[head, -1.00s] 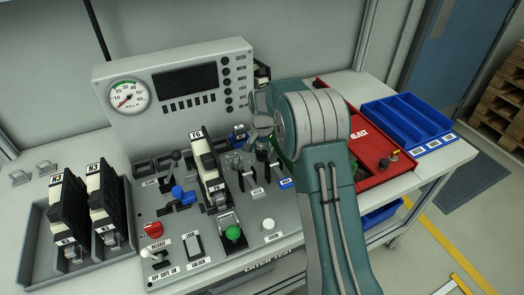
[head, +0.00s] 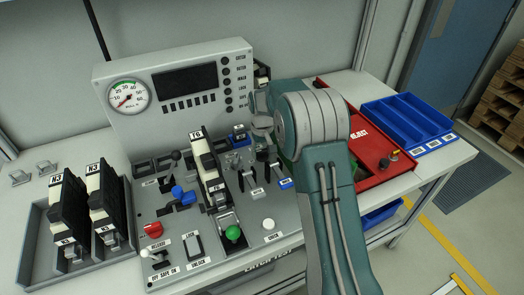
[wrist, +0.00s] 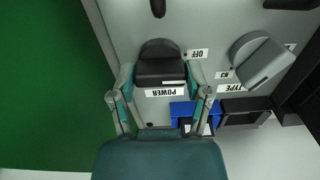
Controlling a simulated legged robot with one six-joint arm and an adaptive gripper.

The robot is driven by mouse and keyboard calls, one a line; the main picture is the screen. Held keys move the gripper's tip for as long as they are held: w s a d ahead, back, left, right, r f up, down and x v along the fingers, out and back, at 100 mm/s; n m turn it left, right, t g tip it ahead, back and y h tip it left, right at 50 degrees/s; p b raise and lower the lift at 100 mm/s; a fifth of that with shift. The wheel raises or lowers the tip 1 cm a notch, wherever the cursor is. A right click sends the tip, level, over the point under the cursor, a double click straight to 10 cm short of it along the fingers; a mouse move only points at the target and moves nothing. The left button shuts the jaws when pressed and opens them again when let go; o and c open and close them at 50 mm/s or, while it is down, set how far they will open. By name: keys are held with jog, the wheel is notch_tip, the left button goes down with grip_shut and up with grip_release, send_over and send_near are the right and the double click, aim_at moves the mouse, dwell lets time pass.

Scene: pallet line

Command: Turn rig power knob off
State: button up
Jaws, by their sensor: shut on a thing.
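The power knob (wrist: 160,66) is black, with a small white mark on its near side. It stands on the grey panel between an upside-down OFF label (wrist: 198,54) and an upside-down POWER label (wrist: 165,92). In the wrist view, the two fingers of my gripper (wrist: 160,76) are on either side of it, shut on it. In the head view, my gripper (head: 262,128) is at the right end of the rig panel (head: 160,225), and my arm hides the knob.
A grey TYPE knob (wrist: 263,64) sits close beside the power knob. Levers and switches crowd the panel, with a black unit (head: 210,170) on it. A red REJECT tray (head: 385,178) and blue bin (head: 405,120) stand to the right. Two black units (head: 108,205) stand left.

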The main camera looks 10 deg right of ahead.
aim_at(261, 150)
jog(key=shift+w+n, duration=0.1)
jog(key=shift+n, duration=0.2)
dwell(0.4)
jog(key=o, duration=1.2)
jog(key=shift+c, duration=0.2)
notch_tip(261, 150, up, 12)
jog(key=shift+a+f, duration=0.1)
